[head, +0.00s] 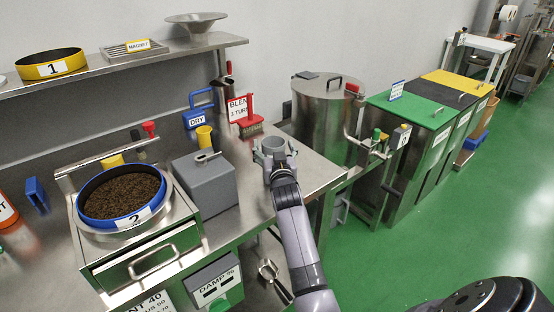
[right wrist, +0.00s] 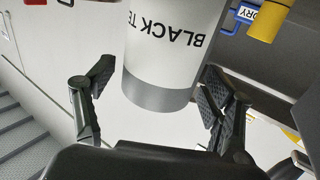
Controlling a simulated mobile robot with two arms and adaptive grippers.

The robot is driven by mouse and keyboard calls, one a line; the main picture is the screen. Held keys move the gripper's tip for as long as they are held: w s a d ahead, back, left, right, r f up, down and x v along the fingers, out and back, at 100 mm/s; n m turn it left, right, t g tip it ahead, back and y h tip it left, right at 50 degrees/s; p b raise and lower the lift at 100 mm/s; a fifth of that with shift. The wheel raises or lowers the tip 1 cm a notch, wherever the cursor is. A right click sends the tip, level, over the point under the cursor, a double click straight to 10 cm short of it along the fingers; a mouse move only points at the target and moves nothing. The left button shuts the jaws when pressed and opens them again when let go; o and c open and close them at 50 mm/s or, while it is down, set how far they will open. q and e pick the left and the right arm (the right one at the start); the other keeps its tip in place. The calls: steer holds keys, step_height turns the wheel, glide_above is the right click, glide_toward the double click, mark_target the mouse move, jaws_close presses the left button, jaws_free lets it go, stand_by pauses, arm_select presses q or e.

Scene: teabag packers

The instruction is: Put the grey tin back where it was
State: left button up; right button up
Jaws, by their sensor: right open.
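The grey tin (right wrist: 160,95) shows large in the right wrist view. It is a cylinder with a pale label reading "BLACK TE" and a bare grey band at one end. In the head view, its grey rim (head: 272,144) shows at the end of my right arm, over the right end of the steel bench. My right gripper (head: 273,155) is open, with one finger on each side of the tin. The fingers (right wrist: 155,80) appear close to its sides, with narrow gaps. The tin's underside is hidden in the head view. My left gripper is out of view.
A grey box (head: 205,187) and a blue sieve (head: 124,222) of dark tea stand left of the gripper. A red-handled brush (head: 248,118) and a "DRY" sign (head: 197,121) are behind. A steel drum (head: 325,105) stands right, beyond it lidded bins (head: 412,108).

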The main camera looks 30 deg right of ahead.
steer(key=v, duration=1.1)
steer(key=shift+b, duration=0.3)
steer(key=shift+a, duration=0.1)
